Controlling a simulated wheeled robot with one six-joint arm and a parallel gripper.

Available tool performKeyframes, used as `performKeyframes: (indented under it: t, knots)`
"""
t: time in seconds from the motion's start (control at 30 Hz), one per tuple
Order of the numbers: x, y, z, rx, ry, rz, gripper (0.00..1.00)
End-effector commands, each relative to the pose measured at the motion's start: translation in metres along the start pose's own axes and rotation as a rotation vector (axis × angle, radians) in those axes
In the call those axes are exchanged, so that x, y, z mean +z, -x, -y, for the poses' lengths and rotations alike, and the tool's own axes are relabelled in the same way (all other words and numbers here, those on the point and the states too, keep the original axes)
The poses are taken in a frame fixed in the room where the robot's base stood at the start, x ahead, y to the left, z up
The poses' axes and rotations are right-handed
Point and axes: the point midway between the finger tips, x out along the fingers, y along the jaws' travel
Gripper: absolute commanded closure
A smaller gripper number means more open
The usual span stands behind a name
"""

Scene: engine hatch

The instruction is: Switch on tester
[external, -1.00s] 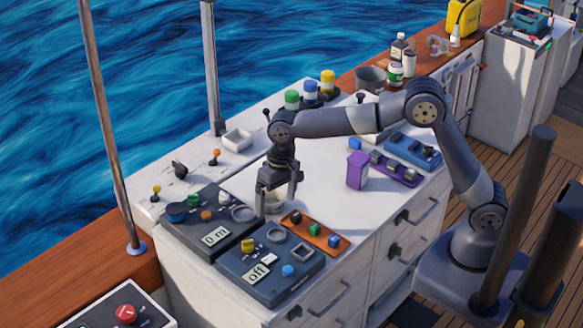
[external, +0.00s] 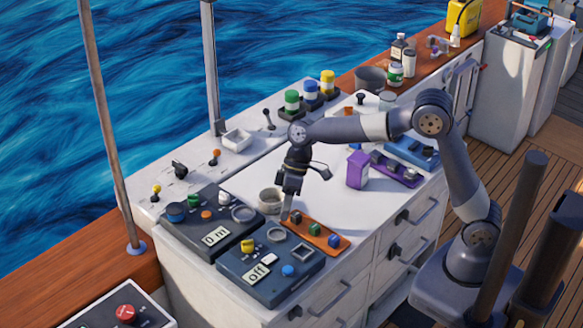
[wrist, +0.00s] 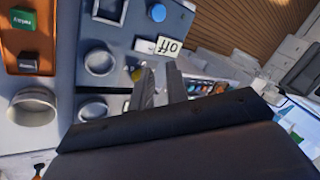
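The tester appears to be the dark blue-grey box (external: 232,262) at the front of the counter, its label (external: 258,273) reading "Off". It carries a yellow knob (external: 247,246), a white button (external: 269,259), a blue button (external: 288,270), a ring and a square frame. My gripper (external: 286,217) points down above the counter behind the tester, near the orange tray's far end. There the "Off" label (wrist: 168,45) appears upside down, and the fingers partly hide the yellow knob's area.
A second dark box (external: 190,237) reading "0 m" stands left of the tester. The orange tray (external: 326,238) with several small blocks lies on its right. A pale cup (external: 271,200) stands close beside my gripper. A purple container (external: 357,170) stands farther right. The central white counter is mostly clear.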

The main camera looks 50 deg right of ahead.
Motion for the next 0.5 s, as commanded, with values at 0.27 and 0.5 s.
performKeyframes:
  t: [0.27, 0.5]
  knots:
    - [0.011, -0.011, -0.016, -0.105, 0.303, -0.118, 1.0]
    - [0.017, -0.013, -0.028, -0.144, 0.564, -0.26, 1.0]
